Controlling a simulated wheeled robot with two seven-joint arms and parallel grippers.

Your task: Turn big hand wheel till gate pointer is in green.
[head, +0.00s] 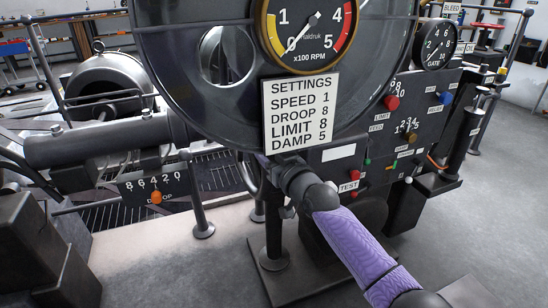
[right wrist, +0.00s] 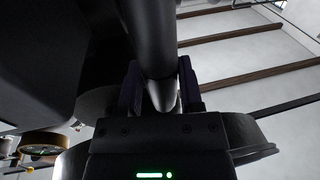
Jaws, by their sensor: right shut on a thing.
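The gate gauge (head: 434,43) is a black dial at the upper right of the head view. Its pale pointer is small, and I cannot make out a green zone or the exact reading. A large dark wheel-like disc (head: 185,75) with a round opening fills the top middle; I cannot tell whether it is the big hand wheel. My right arm reaches up beneath it, and the head view hides the fingers. In the right wrist view my right gripper (right wrist: 160,88) is shut on a dark round bar (right wrist: 150,35). My left gripper is out of view.
An RPM gauge (head: 306,27) and a settings card (head: 299,113) stand before the disc. A control panel (head: 418,115) with coloured knobs is to the right. A droop scale (head: 152,185) with an orange knob and posts are to the left. Floor is clear at far right.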

